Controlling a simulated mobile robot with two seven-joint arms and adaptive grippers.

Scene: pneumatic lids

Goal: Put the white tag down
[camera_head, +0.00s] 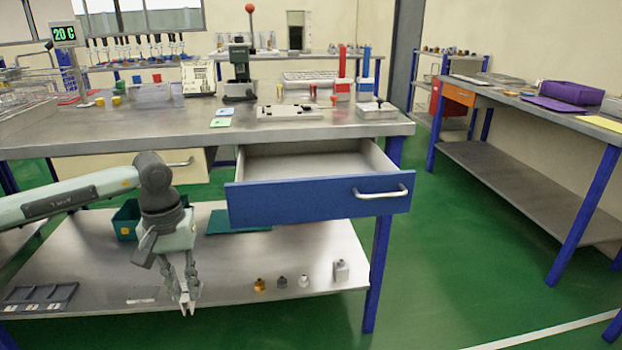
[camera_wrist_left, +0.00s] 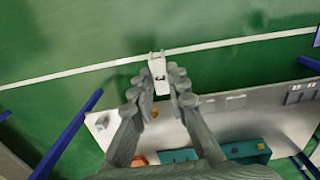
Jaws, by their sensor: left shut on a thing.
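My left gripper (camera_head: 187,300) hangs low in front of the workbench, pointing down over the front part of the lower shelf in the head view. It is shut on the white tag (camera_wrist_left: 158,68), which shows between the fingertips in the left wrist view, with green floor behind it. In the head view the tag is only a small pale patch at the fingertips, hard to tell from them. The left gripper (camera_wrist_left: 160,88) also shows in the wrist view. My right gripper is not in view.
The lower shelf (camera_head: 230,280) bears a dark divided tray (camera_head: 40,297), a pale flat plate (camera_head: 142,294), a teal bin (camera_head: 127,220) and several small pieces, one brass (camera_head: 259,284). A blue drawer (camera_head: 320,198) stands open above, right of my arm.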

